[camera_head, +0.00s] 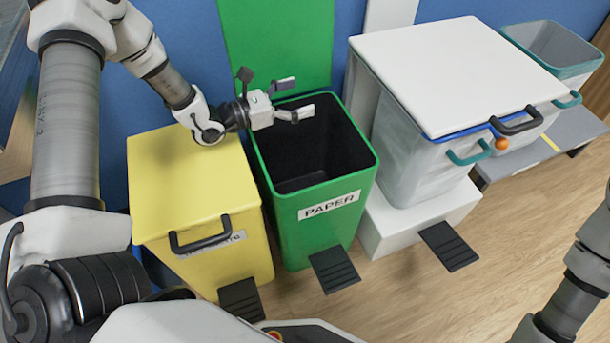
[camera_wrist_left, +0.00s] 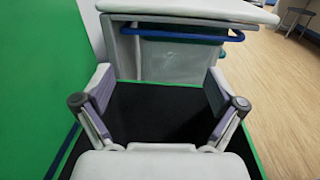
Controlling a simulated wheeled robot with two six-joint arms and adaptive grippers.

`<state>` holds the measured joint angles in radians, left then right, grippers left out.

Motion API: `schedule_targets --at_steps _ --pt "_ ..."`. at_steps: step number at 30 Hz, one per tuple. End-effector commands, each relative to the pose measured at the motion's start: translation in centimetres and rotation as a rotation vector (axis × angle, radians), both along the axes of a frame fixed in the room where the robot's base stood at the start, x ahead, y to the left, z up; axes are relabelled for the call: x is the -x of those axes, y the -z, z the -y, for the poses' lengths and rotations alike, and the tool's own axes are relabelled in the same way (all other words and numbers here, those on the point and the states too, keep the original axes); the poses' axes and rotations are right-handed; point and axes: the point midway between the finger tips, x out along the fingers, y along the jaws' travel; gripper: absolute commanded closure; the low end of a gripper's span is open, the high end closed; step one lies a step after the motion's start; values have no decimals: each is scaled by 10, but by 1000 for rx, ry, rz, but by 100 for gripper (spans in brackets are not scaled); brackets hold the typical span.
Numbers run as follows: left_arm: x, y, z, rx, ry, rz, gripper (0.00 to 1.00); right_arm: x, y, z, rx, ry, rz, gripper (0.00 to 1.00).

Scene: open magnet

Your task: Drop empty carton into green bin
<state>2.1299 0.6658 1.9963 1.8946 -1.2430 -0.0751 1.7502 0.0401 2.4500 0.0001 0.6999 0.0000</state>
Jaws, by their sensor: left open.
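The green bin (camera_head: 311,240) stands open in the middle of the head view, with a "PAPER" label on its front. Its inside is dark and I see no carton in it. No carton shows in either view. My left gripper (camera_head: 296,98) is open and empty over the back part of the bin's mouth. In the left wrist view its two fingers (camera_wrist_left: 160,84) stand wide apart, with the dark inside of the bin below them. My right gripper is out of view.
A yellow bin (camera_head: 185,185) with a closed lid stands to the left. A whitish bin with a white lid (camera_head: 450,70) stands to the right. A smaller open container (camera_head: 545,48) stands farther right. Black pedals (camera_head: 334,268) stick out in front. Wooden floor (camera_head: 430,305) is clear at right.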

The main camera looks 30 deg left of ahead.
Motion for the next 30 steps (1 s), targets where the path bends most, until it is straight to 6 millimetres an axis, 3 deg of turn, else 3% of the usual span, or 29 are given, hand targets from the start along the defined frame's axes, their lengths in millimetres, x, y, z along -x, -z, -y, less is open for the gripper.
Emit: schedule_targets --at_steps 3,9,30 --pt "0 -32 0 3 -1 7 5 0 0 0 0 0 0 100" --pt "0 -68 0 1 -1 3 5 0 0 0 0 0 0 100" --pt "0 -74 0 1 0 -1 5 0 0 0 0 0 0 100"
